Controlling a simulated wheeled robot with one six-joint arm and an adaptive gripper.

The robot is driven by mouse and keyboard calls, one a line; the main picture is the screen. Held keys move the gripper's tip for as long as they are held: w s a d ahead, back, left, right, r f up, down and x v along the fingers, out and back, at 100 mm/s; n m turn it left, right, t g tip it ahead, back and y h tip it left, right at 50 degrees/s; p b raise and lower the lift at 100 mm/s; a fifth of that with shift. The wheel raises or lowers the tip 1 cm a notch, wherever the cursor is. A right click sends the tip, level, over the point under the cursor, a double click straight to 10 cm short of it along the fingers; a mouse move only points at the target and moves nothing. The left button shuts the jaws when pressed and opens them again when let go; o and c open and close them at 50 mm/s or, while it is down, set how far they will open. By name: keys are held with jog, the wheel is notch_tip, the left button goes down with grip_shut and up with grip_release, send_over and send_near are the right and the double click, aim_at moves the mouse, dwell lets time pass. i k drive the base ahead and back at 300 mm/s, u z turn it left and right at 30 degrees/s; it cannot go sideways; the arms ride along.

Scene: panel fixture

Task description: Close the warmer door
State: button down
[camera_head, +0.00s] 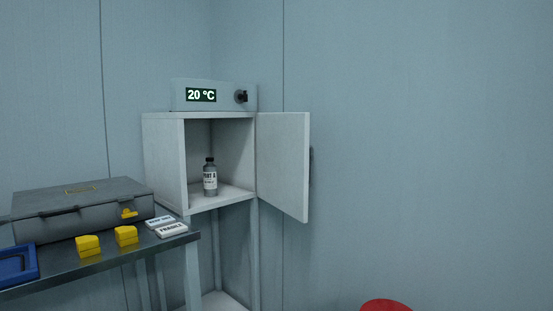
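The warmer (163,150) is a pale grey box on legs in the middle of the head view. Its door (283,160) stands wide open, hinged at the right side of the opening and swung out toward me. A dark handle (311,166) shows at the door's free edge, partly hidden behind it. A grey bottle (210,178) with a white label and black cap stands upright inside. The display (201,95) on top reads 20 °C, with a black knob (241,96) beside it. My gripper is not in view.
A metal table (120,254) at left holds a grey case (80,207), yellow blocks (88,245), white labelled blocks (171,229) and a blue tray (33,262). A red round object (386,306) shows at the bottom edge. Space right of the door looks clear.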

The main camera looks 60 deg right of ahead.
aim_at(285, 160)
jog(key=z, duration=0.4)
jog(key=i, duration=0.75)
jog(key=z, duration=1.3)
jog(key=i, duration=0.5)
jog(key=z, duration=0.55)
